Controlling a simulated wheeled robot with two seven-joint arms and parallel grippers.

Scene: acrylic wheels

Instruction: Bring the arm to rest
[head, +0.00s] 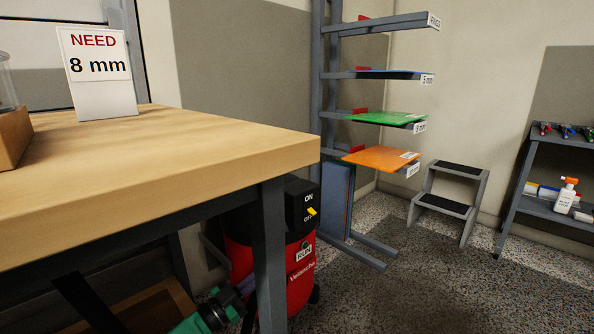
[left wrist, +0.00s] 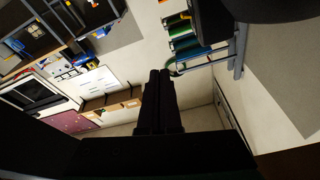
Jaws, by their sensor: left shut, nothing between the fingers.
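My left gripper (left wrist: 159,74) shows in the left wrist view as two dark fingers lying close side by side. It is shut, with nothing between the fingers. It appears to be in free air, touching nothing visible. My right gripper is out of view.
A wooden-topped table (head: 190,150) fills the left of the head view, carrying a "NEED 8 mm" sign (head: 98,75). A red vacuum (head: 300,275) stands beneath its corner. Beyond are a sheet rack (head: 333,70), step stool (head: 447,200) and grey shelf (head: 545,208). Speckled floor (head: 440,290) is open between.

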